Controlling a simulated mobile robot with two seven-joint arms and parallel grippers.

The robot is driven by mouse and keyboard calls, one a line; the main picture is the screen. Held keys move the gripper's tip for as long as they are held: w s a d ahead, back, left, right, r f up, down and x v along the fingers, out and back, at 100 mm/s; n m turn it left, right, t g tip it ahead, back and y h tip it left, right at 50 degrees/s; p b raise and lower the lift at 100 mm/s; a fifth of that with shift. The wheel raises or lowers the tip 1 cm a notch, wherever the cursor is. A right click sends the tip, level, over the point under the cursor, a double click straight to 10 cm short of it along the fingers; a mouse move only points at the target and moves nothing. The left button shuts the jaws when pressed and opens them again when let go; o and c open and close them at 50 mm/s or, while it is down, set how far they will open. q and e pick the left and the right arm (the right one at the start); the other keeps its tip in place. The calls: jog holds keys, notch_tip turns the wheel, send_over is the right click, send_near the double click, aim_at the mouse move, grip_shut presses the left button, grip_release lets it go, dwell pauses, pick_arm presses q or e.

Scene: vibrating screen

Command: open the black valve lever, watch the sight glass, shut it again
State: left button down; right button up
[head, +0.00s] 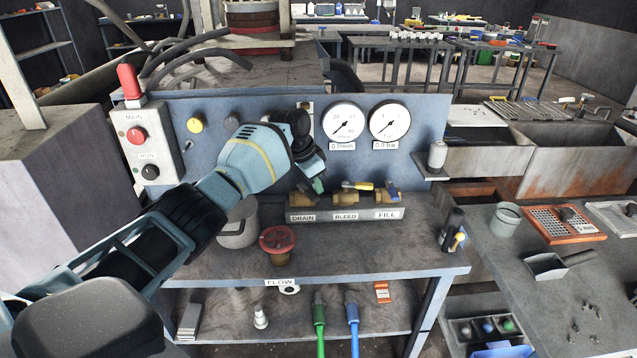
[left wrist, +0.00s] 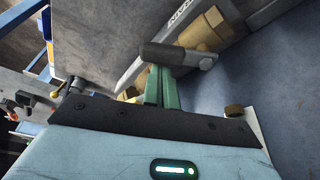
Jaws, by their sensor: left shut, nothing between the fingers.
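Three brass valves stand in a row on a grey manifold (head: 345,215) labelled DRAIN, BLEED and FILL. My left gripper (head: 319,186) is in front of the DRAIN valve and largely hides its lever in the head view. In the left wrist view the black valve lever (left wrist: 178,54) lies across the tips of the green fingers (left wrist: 160,85), beside a brass valve body (left wrist: 203,32). The fingers are shut with nothing between them; I cannot tell whether they touch the lever. A small round white fitting (head: 289,290) under the FLOW label may be the sight glass; its inside is unclear. My right gripper is not in view.
The BLEED valve has a yellow lever (head: 358,185), the FILL valve a blue one (head: 392,189). Two gauges (head: 342,121) above read 0 l/min and 0.0 bar. A grey pot (head: 238,232) and a red funnel-like cup (head: 278,241) stand left on the bench. The bench front is clear.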

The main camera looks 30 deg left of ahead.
pick_arm(q)
jog(key=shift+s+a+m+h, duration=0.1)
jog(key=shift+s+m+h, duration=0.25)
jog(key=shift+m, duration=0.55)
jog(key=shift+s+a+m+g, duration=0.15)
jog(key=shift+s+m+g, duration=0.3)
jog(key=shift+m, duration=0.55)
jog(key=shift+s+a, duration=0.1)
jog(key=shift+s, duration=0.05)
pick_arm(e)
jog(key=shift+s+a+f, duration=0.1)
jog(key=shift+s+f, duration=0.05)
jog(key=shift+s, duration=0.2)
pick_arm(q)
jog(key=shift+s+a, duration=0.1)
jog(key=shift+s, duration=0.05)
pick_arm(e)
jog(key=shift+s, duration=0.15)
